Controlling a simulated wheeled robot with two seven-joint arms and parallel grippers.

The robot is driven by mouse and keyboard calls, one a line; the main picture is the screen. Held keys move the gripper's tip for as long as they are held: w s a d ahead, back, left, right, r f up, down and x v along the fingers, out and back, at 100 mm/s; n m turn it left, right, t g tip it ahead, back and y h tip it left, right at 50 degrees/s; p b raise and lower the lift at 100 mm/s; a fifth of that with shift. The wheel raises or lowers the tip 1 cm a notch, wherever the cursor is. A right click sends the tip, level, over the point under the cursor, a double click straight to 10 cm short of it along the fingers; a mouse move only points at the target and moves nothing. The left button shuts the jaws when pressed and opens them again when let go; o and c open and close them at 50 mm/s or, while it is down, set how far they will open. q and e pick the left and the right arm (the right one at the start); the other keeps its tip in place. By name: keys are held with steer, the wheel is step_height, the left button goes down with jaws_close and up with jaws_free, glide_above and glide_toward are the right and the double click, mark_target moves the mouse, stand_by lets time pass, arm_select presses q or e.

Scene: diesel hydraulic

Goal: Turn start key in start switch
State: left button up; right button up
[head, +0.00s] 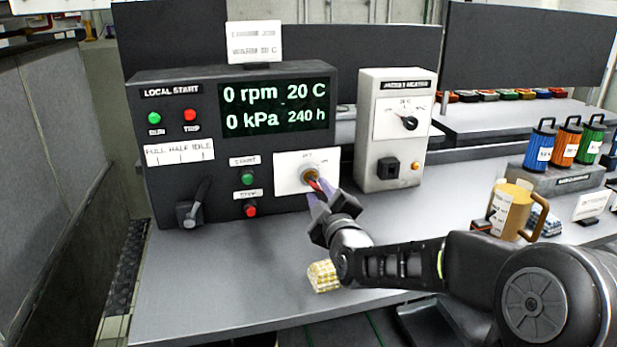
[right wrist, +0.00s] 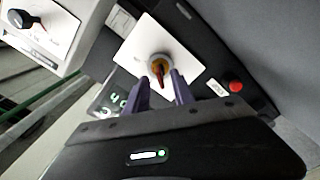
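The start switch (head: 309,171) is a round metal lock on a white plate, at the lower right of the dark LOCAL START panel. The red start key (head: 317,185) sits in it. In the right wrist view the key (right wrist: 159,71) points down from the brass-coloured switch centre (right wrist: 158,61). My right gripper (head: 321,198) is in front of the switch. Its two purple fingers (right wrist: 162,88) stand on either side of the key, with a visible gap to it, so the gripper is open. The key is partly hidden by the fingers in the head view. My left gripper is out of view.
The panel display (head: 276,109) reads 0 rpm and 0 kPa. A green button (head: 247,178), a red button (head: 251,210) and a lever (head: 197,200) are left of the switch. The jacket heater box (head: 394,125) stands close on the right. A yellow-checked block (head: 322,276) lies on the bench.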

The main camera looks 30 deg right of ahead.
steer(key=shift+s+a, duration=0.1)
stand_by(0.4)
steer(key=shift+b+x, duration=0.45)
steer(key=shift+x, duration=1.3)
jaws_close()
steer(key=shift+o, duration=1)
jaws_free()
